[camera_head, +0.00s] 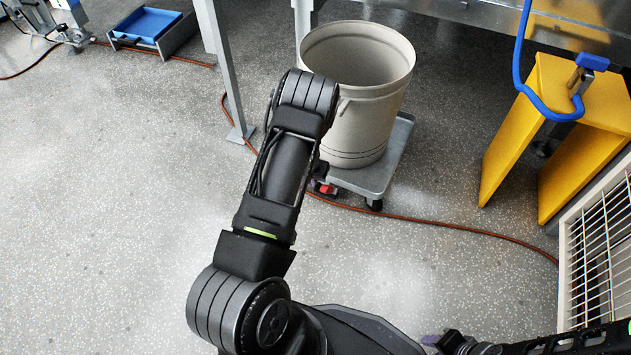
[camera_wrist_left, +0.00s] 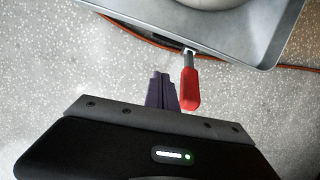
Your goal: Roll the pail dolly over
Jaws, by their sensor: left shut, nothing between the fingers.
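The pail dolly (camera_head: 375,178) is a low grey platform on dark casters, standing on the speckled floor. A large beige pail (camera_head: 368,115) stands upright on it. A red-ended handle or pedal (camera_wrist_left: 190,90) sticks out from the dolly's near edge; it also shows in the head view (camera_head: 327,188). My left gripper (camera_wrist_left: 161,92) has its purple fingers shut and empty, just left of the red handle in the wrist view, with a small gap in the picture. In the head view my left arm mostly hides that gripper.
An orange cable (camera_head: 440,222) runs along the floor past the dolly. A metal table leg (camera_head: 222,70) stands left of the pail. A yellow stand (camera_head: 515,130) with a blue hose (camera_head: 530,95) and a white wire rack (camera_head: 600,250) are on the right.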

